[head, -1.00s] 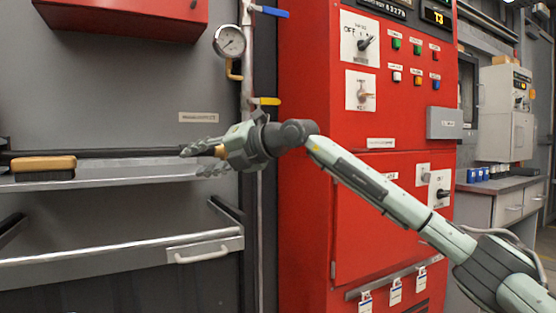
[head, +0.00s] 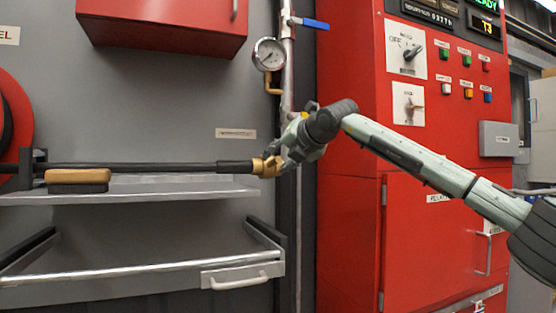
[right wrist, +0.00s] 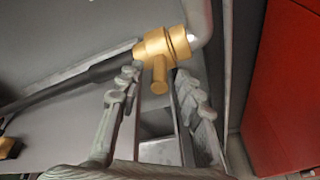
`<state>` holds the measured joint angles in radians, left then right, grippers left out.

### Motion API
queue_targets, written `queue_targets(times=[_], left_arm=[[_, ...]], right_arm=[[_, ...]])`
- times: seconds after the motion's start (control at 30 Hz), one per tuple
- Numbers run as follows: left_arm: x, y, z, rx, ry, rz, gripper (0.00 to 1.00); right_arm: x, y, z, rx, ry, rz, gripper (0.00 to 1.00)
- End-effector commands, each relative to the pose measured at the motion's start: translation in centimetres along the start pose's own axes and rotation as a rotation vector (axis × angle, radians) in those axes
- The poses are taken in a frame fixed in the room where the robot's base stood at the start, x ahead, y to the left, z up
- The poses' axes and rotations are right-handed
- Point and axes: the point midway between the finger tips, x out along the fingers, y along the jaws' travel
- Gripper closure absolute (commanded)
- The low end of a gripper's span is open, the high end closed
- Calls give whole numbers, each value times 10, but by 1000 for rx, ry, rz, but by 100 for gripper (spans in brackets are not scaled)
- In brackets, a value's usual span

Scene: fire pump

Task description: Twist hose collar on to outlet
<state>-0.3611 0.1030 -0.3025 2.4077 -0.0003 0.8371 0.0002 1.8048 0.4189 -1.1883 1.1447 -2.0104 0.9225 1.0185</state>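The brass hose collar (head: 266,167) sits at the right end of the black hose (head: 150,167), beside the grey pipe (head: 287,95). In the right wrist view, the collar (right wrist: 160,46) has a short brass lug pointing towards my palm. Its far end meets or nearly meets a bright metal pipe end (right wrist: 194,36), which may be the outlet; the joint is too small to judge. My right gripper (head: 283,160) is at the collar's right side. In the right wrist view, its fingers (right wrist: 158,78) are spread on either side of the lug, without visibly gripping it. My left gripper is out of view.
A grey shelf (head: 150,192) lies below the hose, with a tan-topped brush-like block (head: 79,177) on it. A drawer with a handle (head: 240,277) is lower. A pressure gauge (head: 269,54) is above the collar. A red control cabinet (head: 345,200) stands close on the right.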

Motion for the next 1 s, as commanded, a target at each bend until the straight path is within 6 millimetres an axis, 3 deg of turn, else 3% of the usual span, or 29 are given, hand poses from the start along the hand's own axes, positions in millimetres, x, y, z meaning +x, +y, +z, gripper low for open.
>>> queue_targets(times=[0.27,0.57,1.0], left_arm=[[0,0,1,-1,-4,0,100],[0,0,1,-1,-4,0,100],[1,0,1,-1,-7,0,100]], right_arm=[[3,0,0,1,0,1,64],[3,0,0,1,0,1,99],[3,0,0,1,1,0,100]])
